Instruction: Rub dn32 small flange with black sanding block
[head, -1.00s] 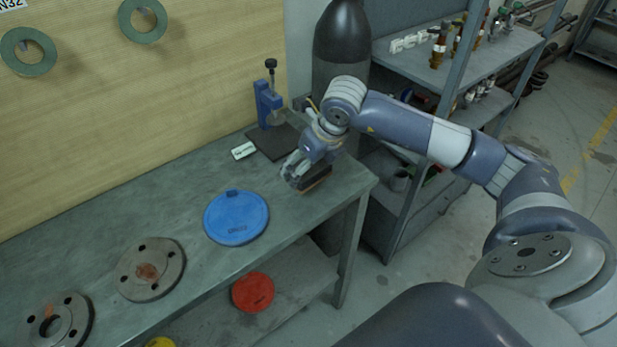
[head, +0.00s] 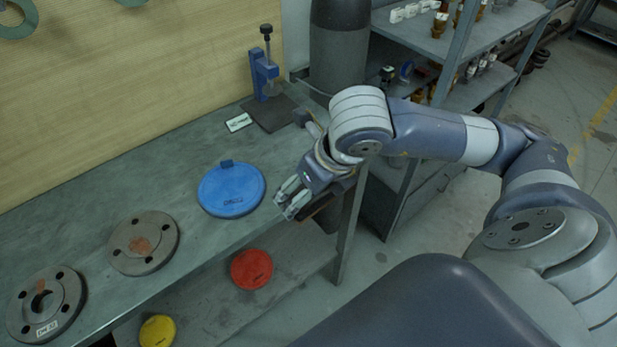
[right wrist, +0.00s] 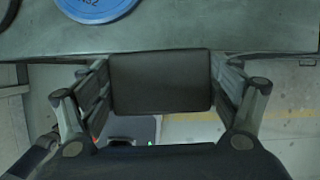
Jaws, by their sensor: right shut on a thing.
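My right gripper (head: 288,198) is shut on the black sanding block (right wrist: 160,82). The block lies between the two fingers in the right wrist view. In the head view the gripper is at the front right edge of the bench and partly hides the block. Two round grey flanges lie flat at the left of the bench. The smaller-looking flange (head: 143,243) has a rusty patch at its centre. The other flange (head: 46,303) has an open centre hole and a white label too small to read surely. Both are well left of the gripper. My left gripper is out of view.
A blue disc (head: 231,189) lies on the bench (head: 110,195) between the gripper and the flanges. A blue clamp stand (head: 264,75) stands at the back. Red (head: 251,269) and yellow (head: 157,331) discs are on the lower shelf. A metal rack (head: 470,60) stands at the right.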

